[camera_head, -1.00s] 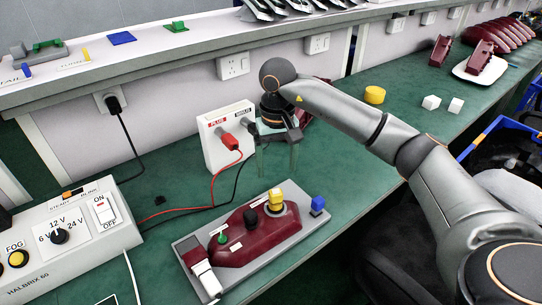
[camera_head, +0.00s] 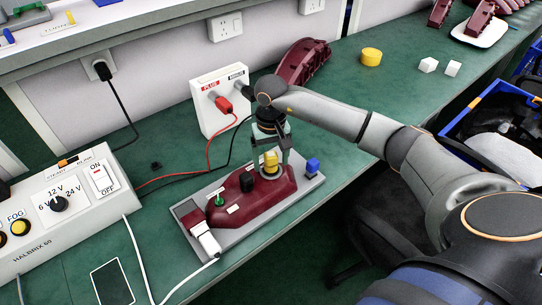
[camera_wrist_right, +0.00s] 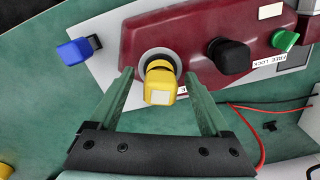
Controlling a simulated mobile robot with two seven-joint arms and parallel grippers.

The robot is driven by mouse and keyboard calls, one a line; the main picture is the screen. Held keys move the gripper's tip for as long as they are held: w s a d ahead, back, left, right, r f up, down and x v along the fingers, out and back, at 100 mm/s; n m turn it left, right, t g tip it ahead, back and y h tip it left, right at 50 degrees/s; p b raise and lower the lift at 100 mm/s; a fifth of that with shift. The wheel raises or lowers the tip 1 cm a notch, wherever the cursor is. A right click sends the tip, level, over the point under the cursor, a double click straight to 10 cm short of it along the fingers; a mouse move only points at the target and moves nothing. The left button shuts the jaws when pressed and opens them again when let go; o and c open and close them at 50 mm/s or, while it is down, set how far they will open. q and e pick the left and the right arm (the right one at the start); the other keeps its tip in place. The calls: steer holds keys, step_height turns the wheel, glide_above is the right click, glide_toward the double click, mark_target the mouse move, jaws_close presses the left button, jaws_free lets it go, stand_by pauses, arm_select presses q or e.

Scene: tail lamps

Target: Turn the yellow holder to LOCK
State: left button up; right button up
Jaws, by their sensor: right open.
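The yellow holder (camera_head: 271,160) stands in a pale ring at the right end of the dark red tail lamp (camera_head: 240,205), which lies on a grey plate (camera_head: 229,237). The holder shows clearly in the right wrist view (camera_wrist_right: 159,82), with a pale square on its end. My right gripper (camera_head: 271,156) is open above the lamp, fingers pointing down. In the wrist view its two green fingers (camera_wrist_right: 160,86) stand on either side of the holder, with gaps. The lamp also carries a black holder (camera_head: 247,182) and a green holder (camera_head: 219,201). My left gripper is out of view.
A white box (camera_head: 212,115) with red and black leads stands behind. The power supply (camera_head: 65,215) is at left.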

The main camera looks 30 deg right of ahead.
steer(key=shift+c, duration=0.3)
jaws_close()
stand_by(0.7)
